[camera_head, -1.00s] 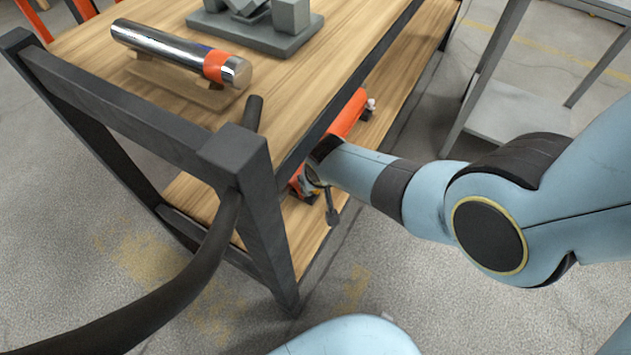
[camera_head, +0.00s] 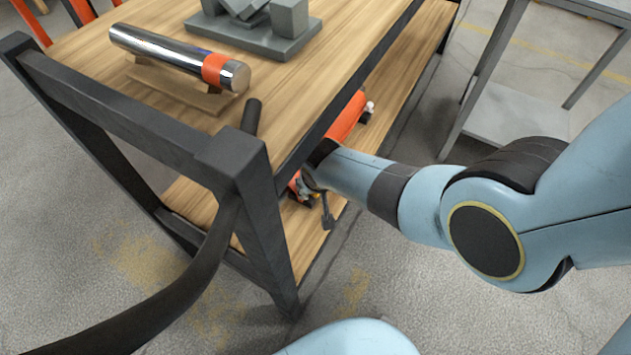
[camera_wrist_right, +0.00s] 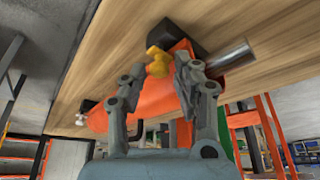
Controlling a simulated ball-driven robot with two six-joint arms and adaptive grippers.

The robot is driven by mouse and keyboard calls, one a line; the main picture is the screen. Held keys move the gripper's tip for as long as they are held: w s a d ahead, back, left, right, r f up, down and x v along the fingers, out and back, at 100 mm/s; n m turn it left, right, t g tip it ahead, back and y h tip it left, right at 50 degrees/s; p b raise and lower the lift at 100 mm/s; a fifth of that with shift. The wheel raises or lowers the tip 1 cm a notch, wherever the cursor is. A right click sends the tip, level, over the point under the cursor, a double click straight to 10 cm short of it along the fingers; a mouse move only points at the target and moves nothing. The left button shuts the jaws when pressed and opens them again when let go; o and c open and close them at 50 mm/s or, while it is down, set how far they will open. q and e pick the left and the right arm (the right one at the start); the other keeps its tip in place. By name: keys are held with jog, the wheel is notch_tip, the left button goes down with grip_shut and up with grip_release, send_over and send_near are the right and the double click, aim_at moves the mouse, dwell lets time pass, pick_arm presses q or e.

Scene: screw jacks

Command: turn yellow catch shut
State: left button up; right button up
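An orange screw jack (camera_head: 345,117) lies on the cart's lower wooden shelf, partly under the top. It also shows in the right wrist view (camera_wrist_right: 155,100), behind my fingers. Its yellow catch (camera_wrist_right: 157,62) shows in the right wrist view between the fingertips of my right gripper (camera_wrist_right: 160,72). The fingers are apart, one on each side of the catch; contact is unclear. In the head view my right arm reaches in at the shelf's side, and its gripper is mostly hidden by the wrist and cart frame. My left gripper is not in view.
The cart's dark corner post (camera_head: 250,210) and curved handle (camera_head: 180,285) stand left of my right arm. A shiny cylinder (camera_head: 170,53) and a grey fixture (camera_head: 255,32) sit on the top. A grey metal table (camera_head: 515,115) stands at right.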

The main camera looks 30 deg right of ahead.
jog(key=shift+s+a+r, duration=0.1)
jog(key=shift+s+r, duration=0.1)
jog(key=shift+r, duration=0.1)
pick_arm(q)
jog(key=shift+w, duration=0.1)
pick_arm(e)
jog(key=s+a, duration=0.3)
jog(key=s, duration=0.8)
jog(key=shift+s+r, duration=0.2)
jog(key=shift+s, duration=0.15)
pick_arm(q)
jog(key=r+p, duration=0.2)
jog(key=p, duration=0.1)
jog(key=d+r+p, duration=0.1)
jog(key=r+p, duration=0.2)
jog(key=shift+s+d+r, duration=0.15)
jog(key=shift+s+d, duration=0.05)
pick_arm(e)
jog(key=s+d+f+n+g, duration=0.1)
jog(key=s+d, duration=0.3)
jog(key=s, duration=0.7)
jog(key=s+d+f+n+g, duration=0.1)
jog(key=s+d+f, duration=0.2)
jog(key=s, duration=0.9)
jog(key=s+d+f+n+g, duration=0.1)
jog(key=s+d+f, duration=0.2)
jog(key=s, duration=0.8)
jog(key=shift+s+d+g, duration=0.4)
jog(key=shift+d, duration=0.6)
